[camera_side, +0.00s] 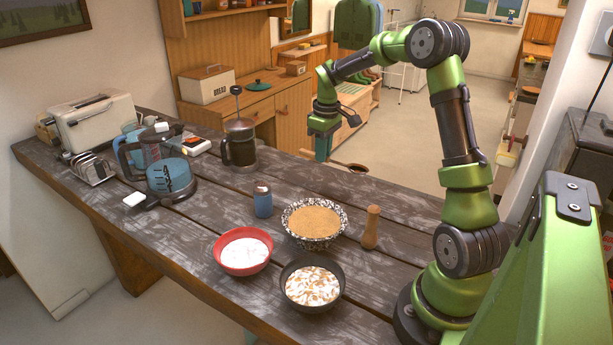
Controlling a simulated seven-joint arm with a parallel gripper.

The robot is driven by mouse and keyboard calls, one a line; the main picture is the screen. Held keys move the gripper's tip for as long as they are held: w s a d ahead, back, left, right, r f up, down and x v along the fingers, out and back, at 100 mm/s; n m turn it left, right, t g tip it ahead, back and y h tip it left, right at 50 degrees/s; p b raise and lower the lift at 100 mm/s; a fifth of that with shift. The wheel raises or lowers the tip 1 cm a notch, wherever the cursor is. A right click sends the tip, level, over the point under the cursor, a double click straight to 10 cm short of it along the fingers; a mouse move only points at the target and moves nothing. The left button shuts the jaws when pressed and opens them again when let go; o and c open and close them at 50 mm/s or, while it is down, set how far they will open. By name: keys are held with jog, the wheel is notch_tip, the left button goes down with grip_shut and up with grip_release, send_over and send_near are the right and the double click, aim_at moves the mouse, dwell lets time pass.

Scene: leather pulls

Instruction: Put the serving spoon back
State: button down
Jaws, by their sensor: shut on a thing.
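The serving spoon (357,168) has a dark brown bowl and a thin handle. It hangs in the air by the table's far edge, with its bowl to the right of my gripper. My gripper (322,157) is shut on the handle end of the spoon. The fingertips are small here and the exact grip is hard to see. The spoon's height above the table cannot be told. A patterned bowl (314,239) of brown food, a red bowl (243,266) of white food and a dark bowl (312,306) of pale flakes stand nearer on the table.
A blue bottle (262,202) and an upright wooden piece (371,228) flank the patterned bowl. A French press (240,148), a blue-based appliance (170,178) and a toaster (95,122) stand left on the dark plank table (210,215).

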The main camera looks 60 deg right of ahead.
aim_at(321, 197)
notch_tip(321, 197, down, 12)
jog(key=shift+r, duration=0.15)
dwell(0.5)
jog(key=c, duration=1)
grip_release()
